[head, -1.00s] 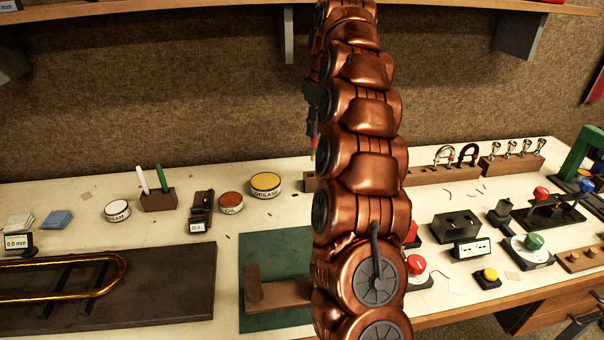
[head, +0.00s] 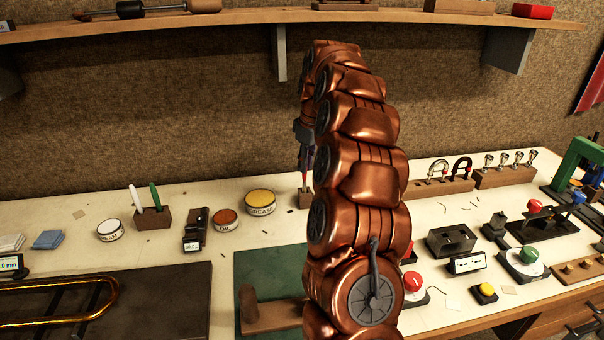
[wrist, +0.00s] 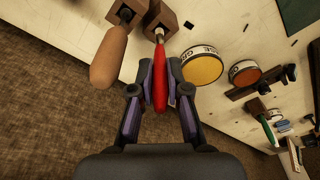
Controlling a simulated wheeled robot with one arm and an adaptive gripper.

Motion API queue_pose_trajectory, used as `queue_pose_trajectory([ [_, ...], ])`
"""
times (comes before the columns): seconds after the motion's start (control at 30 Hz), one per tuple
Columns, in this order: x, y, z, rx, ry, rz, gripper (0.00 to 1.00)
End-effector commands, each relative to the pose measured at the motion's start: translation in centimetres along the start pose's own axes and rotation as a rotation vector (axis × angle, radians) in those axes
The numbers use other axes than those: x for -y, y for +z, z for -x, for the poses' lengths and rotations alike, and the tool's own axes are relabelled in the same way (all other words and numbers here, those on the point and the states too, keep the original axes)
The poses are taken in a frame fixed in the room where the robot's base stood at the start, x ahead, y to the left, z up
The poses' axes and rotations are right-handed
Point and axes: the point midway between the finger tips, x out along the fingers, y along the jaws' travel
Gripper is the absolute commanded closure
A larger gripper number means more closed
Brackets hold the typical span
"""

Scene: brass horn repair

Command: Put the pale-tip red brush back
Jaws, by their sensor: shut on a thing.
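My gripper (wrist: 160,72) is shut on the red brush (wrist: 160,92) in the wrist view. The brush's grey metal end points away from my gripper, at a small wooden block (wrist: 168,15). Its tip meets the top of the block; I cannot tell how deep it sits in a hole. In the head view the brush (head: 304,180) hangs roughly upright below my gripper (head: 304,160), just over the same block (head: 305,201). My arm hides part of the block's right side there.
A tan-handled tool (wrist: 108,58) stands in another block close left of the brush in the wrist view. The grease tin (head: 260,203) and oil tin (head: 225,219) stand left of the block in the head view. A shelf (head: 230,18) runs above.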

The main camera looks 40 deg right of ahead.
Motion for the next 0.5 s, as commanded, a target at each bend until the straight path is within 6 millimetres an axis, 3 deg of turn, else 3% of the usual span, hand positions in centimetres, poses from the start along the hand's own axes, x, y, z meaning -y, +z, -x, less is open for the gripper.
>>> queue_pose_trajectory([
  [0.5, 0.1, 0.4, -3.4, 0.0, 0.0, 0.002, 1.0],
])
